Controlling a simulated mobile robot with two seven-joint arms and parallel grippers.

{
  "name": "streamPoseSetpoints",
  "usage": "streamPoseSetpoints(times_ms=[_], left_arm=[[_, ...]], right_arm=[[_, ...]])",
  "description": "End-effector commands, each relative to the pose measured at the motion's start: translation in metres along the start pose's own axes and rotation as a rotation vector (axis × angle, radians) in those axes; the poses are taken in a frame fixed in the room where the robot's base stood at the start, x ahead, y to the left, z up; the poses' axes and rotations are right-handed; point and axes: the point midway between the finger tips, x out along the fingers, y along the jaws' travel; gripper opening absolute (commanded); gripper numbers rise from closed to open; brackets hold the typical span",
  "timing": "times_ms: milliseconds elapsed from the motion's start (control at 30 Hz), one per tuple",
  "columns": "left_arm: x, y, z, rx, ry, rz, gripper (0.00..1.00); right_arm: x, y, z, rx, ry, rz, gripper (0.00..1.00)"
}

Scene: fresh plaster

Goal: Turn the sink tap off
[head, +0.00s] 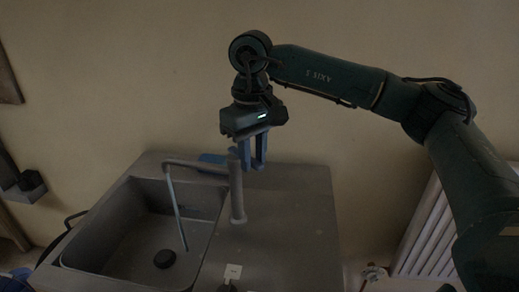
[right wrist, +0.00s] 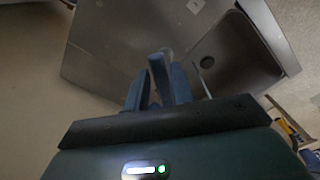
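The grey tap (head: 238,195) stands on the sink deck, its spout reaching left over the basin (head: 120,225). A thin stream of water (head: 177,210) falls from the spout; it also shows in the right wrist view (right wrist: 203,80). A blue handle (head: 211,158) shows behind the spout near the top of the tap. My right gripper (head: 254,162) is at the tap's top, just behind and right of it, fingers down and apart. In the right wrist view, the blue handle (right wrist: 158,75) appears between the fingers; contact cannot be told. My left gripper is out of view.
The bare sink deck (head: 285,220) extends right of the tap, with a small white label (head: 232,271) at the front. A black plug (head: 164,258) lies in the basin. The wall is close behind. A white ribbed radiator (head: 428,235) stands at right.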

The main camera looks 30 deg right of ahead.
Motion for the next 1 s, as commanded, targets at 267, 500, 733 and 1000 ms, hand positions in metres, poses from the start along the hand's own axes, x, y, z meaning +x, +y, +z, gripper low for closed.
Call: streamPoseSetpoints(times_ms=[267, 500, 733, 1000], left_arm=[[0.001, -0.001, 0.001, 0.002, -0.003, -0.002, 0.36], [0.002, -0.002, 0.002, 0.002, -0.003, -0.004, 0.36], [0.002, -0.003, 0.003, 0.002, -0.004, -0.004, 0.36], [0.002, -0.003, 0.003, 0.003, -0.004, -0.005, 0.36]], right_arm=[[0.000, 0.000, 0.000, 0.000, 0.000, 0.000, 0.01], [0.001, -0.011, -0.004, 0.149, 0.000, -0.002, 0.01], [0.000, -0.029, -0.011, 0.472, 0.003, -0.002, 0.01], [-0.001, -0.041, -0.016, 0.700, 0.005, -0.003, 0.01]])
